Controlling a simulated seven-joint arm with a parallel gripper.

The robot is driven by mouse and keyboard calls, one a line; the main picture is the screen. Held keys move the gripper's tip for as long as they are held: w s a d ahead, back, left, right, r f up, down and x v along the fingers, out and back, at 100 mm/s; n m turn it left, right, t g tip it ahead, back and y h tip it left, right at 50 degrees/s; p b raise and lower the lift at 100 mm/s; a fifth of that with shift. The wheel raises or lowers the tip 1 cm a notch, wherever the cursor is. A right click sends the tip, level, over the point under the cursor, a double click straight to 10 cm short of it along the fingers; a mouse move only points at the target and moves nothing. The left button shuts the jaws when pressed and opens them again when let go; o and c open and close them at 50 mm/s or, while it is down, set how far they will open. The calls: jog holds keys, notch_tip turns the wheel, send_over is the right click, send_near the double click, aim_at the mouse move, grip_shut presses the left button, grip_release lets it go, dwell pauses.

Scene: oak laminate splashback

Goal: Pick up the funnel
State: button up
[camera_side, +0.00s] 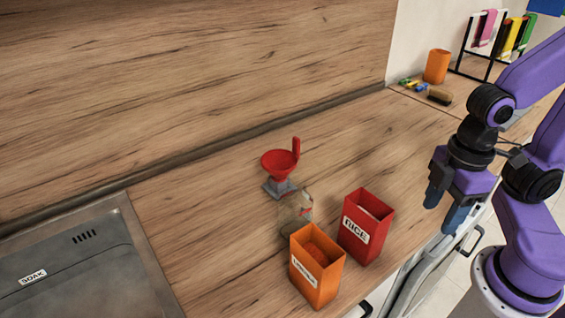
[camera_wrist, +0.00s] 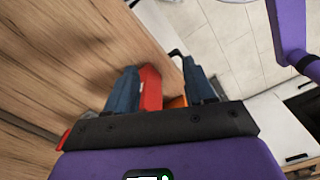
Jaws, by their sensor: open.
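The red funnel (camera_side: 279,164) sits in a small grey stand (camera_side: 279,188) on the wood counter, near the splashback, in the side view. Its bowl faces up and a red handle sticks up at its right. My gripper (camera_side: 441,212) is open and empty, with blue fingers pointing down, well to the right of the funnel near the counter's front edge. In the wrist view my gripper (camera_wrist: 160,88) shows its two blue fingers apart. A red thing at the lower left edge of the wrist view is too cut off to name.
A clear jar (camera_side: 295,207) stands just in front of the funnel stand. A red RICE box (camera_side: 366,226) and an orange labelled box (camera_side: 316,265) stand nearer the front edge. An orange cup (camera_side: 437,66) and brush (camera_side: 440,97) are at the back right.

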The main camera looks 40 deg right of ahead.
jog(key=shift+n, duration=0.6)
jog(key=w+a+r, duration=0.1)
jog(key=w, duration=0.2)
jog(key=w+a+r, duration=0.2)
jog(key=w, duration=0.1)
jog(key=w+a+r, duration=0.1)
jog(key=w+a, duration=0.1)
jog(key=w, duration=0.1)
jog(key=shift+w+a+r, duration=0.2)
jog(key=shift+w+r, duration=0.05)
jog(key=w+a+r+n, duration=0.1)
jog(key=w+r, duration=0.1)
jog(key=w, duration=0.3)
jog(key=w+a+r+n, duration=0.1)
jog(key=w+a+r, duration=0.1)
jog(key=w, duration=0.4)
notch_tip(320, 180, up, 5)
jog(key=n, duration=0.2)
send_over(295, 138)
notch_tip(295, 138, down, 18)
jog(key=shift+r, duration=0.25)
jog(key=shift+a, duration=0.1)
grip_shut()
